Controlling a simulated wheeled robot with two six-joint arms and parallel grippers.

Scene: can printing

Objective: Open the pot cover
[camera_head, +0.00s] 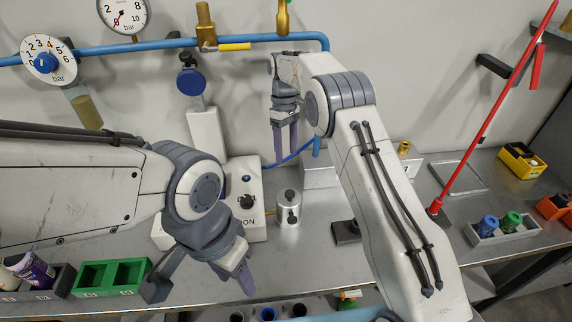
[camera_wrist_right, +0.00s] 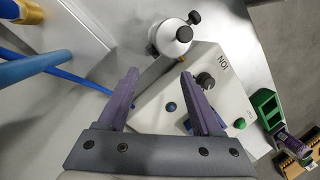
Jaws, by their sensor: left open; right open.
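The pot (camera_head: 289,210) is a small silver cylinder with a black knob on its cover (camera_head: 290,194) and another black knob on its side. It stands upright on the metal bench, with its cover on. In the right wrist view the pot (camera_wrist_right: 173,38) is seen from above, beyond the fingertips. My right gripper (camera_head: 285,152) is open and empty, raised behind the pot; its purple fingers also show in the right wrist view (camera_wrist_right: 159,74). My left gripper (camera_head: 246,284) points down in front and to the left of the pot, open and apart from it.
A white control box (camera_head: 246,190) with a black knob stands left of the pot. A dark block (camera_head: 346,232) lies to its right. Green bins (camera_head: 112,276) are at the left, a grey tray (camera_head: 500,232) at the right. A blue pipe (camera_head: 150,46) runs along the wall.

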